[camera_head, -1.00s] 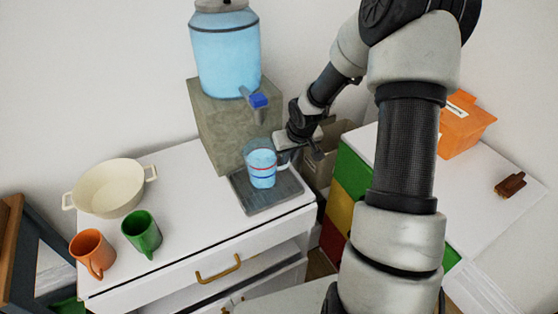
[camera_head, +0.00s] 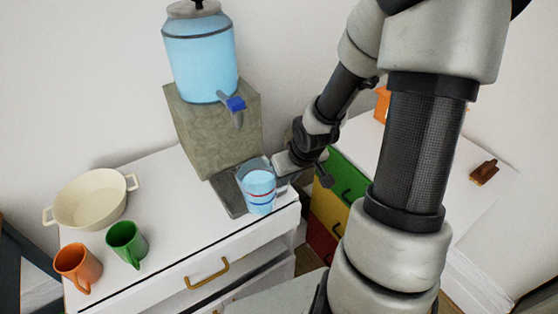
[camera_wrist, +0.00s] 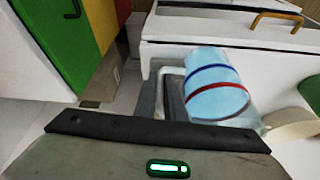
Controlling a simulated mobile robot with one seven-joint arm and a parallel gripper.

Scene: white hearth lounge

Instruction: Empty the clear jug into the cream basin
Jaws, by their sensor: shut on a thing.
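The clear jug (camera_head: 260,190) holds blue water and has a red and a blue line around it. It appears upright, over the front right part of the grey drip tray (camera_head: 229,197). My gripper (camera_head: 287,182) is shut on the jug from the right, at its handle side. The jug also shows in the wrist view (camera_wrist: 217,88), with its handle toward my gripper; the fingertips are hard to make out there. The cream basin (camera_head: 92,203) stands at the left of the white cabinet top, with two side handles. Its inside looks empty.
An orange mug (camera_head: 77,268) and a green mug (camera_head: 125,243) stand in front of the basin. A blue water dispenser (camera_head: 200,60) with a blue tap (camera_head: 236,104) sits on a stone block (camera_head: 215,135) behind the jug. Bare cabinet top lies between the green mug and the tray.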

